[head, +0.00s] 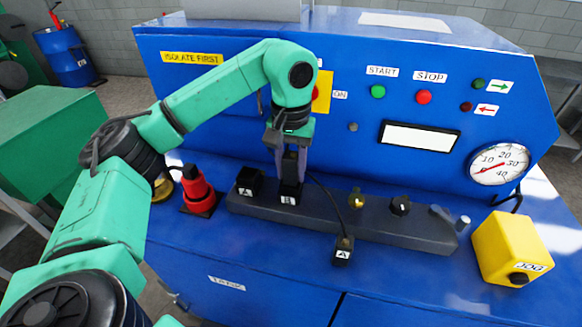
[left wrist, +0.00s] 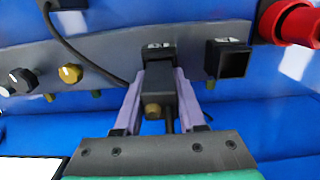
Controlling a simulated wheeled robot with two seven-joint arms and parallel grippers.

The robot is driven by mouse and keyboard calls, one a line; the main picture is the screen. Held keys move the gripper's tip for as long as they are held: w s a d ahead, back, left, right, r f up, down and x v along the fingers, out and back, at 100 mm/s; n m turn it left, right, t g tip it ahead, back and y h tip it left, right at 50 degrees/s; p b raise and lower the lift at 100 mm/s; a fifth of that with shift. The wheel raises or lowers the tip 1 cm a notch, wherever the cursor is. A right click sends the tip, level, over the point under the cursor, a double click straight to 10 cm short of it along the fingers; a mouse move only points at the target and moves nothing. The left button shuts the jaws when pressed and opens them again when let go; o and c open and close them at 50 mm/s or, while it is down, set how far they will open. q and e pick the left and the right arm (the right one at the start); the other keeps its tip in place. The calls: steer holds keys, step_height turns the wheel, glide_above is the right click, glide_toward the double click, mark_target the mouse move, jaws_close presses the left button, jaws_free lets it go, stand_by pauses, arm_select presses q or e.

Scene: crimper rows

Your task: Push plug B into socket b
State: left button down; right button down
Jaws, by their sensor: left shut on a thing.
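My left gripper (head: 290,178) is shut on a dark plug; its fingers also show in the left wrist view (left wrist: 156,98). The plug (left wrist: 158,82) has a brass knob and a cable at its rear. Its front meets the black socket labelled B (head: 289,195), which also shows in the left wrist view (left wrist: 159,51). How deep the plug sits is hidden, and no letter on the plug is readable. The socket labelled A (head: 250,182) is beside it, its mouth open and empty in the left wrist view (left wrist: 232,64). My right gripper is not in view.
Brass and black knobs (head: 400,205) stand on the rail.

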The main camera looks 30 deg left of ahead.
mark_target(291, 155)
arm_select(q)
steer(key=shift+f, duration=0.25)
steer(key=shift+c, duration=2)
jaws_free()
steer(key=shift+r, duration=0.1)
steer(key=shift+r, duration=0.2)
step_height(291, 155, up, 3)
steer(key=shift+b, duration=0.4)
step_height(291, 155, up, 11)
steer(key=p, duration=0.4)
